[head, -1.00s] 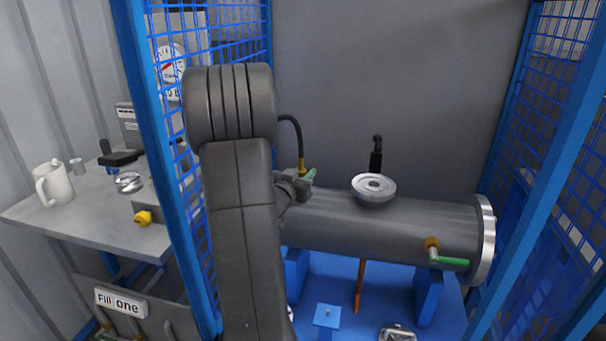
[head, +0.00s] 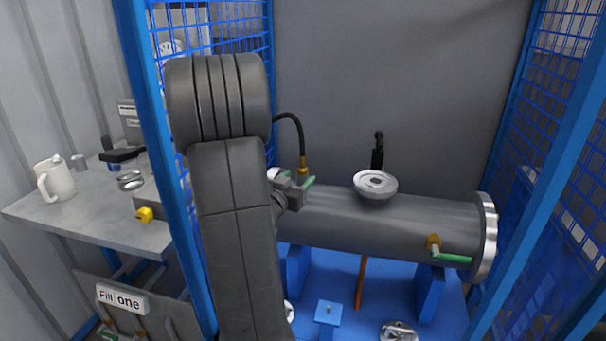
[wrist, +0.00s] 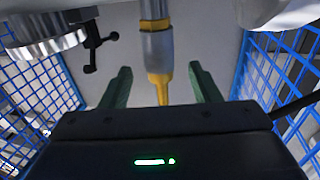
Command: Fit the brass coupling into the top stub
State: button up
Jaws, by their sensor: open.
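The brass coupling (head: 303,169) hangs at the end of a black hose, left of the top stub. In the wrist view the brass-coloured piece (wrist: 160,84) and its grey sleeve stand between the two green fingers. My gripper (wrist: 160,68) is open, with a gap on each side of the piece. In the head view my gripper (head: 303,182) is just below the coupling, partly hidden by my arm. The top stub (head: 375,182) is a round silver flange with a central hole on top of the grey shell (head: 390,225).
A black clamp-like part (head: 378,152) stands behind the stub. A green-handled valve (head: 452,257) sticks out of the shell's front right. Blue mesh panels (head: 545,150) close both sides. A side table (head: 90,220) at left holds a white mug (head: 54,180).

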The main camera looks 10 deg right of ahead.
aim_at(300, 177)
jog(key=v, duration=0.8)
jog(key=shift+s+a, duration=0.2)
jog(key=shift+s, duration=0.15)
jog(key=x, duration=1.4)
jog(key=shift+r, duration=0.3)
jog(key=shift+s+a+f, duration=0.1)
jog(key=shift+f, duration=0.25)
jog(key=v, duration=1.4)
jog(key=x, duration=1.3)
jog(key=shift+w+d, duration=0.2)
jog(key=r+p, duration=0.2)
jog(key=r, duration=0.1)
jog(key=r+p, duration=0.5)
jog(key=r, duration=0.1)
jog(key=shift+w+d, duration=0.1)
jog(key=shift+w, duration=0.2)
